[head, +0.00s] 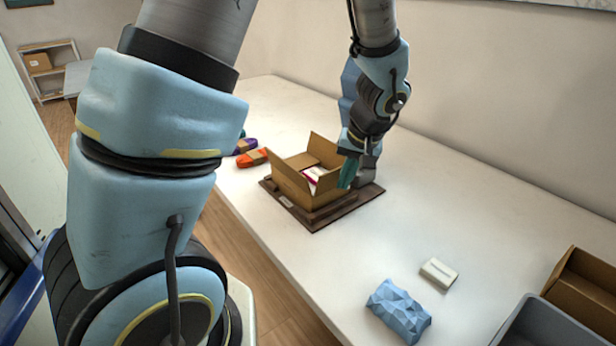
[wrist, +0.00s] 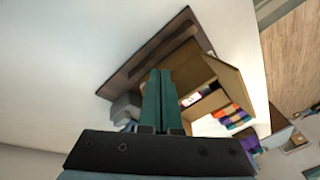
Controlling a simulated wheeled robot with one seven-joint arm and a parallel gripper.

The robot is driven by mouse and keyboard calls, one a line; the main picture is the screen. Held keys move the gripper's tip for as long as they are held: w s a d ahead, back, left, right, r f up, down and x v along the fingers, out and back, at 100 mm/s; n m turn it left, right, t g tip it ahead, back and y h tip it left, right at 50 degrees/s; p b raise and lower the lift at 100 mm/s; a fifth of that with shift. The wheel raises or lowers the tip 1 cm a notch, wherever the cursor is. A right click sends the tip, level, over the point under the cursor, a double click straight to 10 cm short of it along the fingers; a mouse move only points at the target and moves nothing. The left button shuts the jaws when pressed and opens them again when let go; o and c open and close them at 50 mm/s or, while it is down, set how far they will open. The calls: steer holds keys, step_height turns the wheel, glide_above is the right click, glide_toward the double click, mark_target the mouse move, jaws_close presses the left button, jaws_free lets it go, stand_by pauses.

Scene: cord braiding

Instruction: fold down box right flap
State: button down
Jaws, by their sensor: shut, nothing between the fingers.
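An open cardboard box (head: 320,196) sits on a dark brown board (head: 318,220) on the white table. Flaps stand up at its back and left. A white and magenta item (head: 314,173) lies inside. My gripper (head: 346,174) is at the box's right side, teal fingers pointing down, shut and empty. It covers part of that side, so the right flap's angle is unclear. In the wrist view the shut fingers (wrist: 160,80) lie over the box's edge, and one flap (wrist: 229,82) stands out to the right. I cannot tell whether the fingers touch the cardboard.
Orange (head: 252,158) and purple cord bundles lie behind the box at left. A blue faceted object (head: 400,312), a white block (head: 438,273), a grey bin (head: 540,325) and another cardboard box (head: 588,292) are at the front right. The table right of the board is clear.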

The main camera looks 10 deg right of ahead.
mark_target(336, 173)
steer(key=shift+w+a, duration=0.35)
steer(key=shift+w, duration=0.35)
steer(key=shift+w+a+r+p, duration=0.25)
steer(key=shift+w+r+p, duration=0.05)
steer(key=shift+w, duration=0.2)
steer(key=shift+w+a, duration=0.1)
steer(key=shift+w, duration=0.05)
steer(key=shift+w+a, duration=0.35)
steer(key=shift+w, duration=0.3)
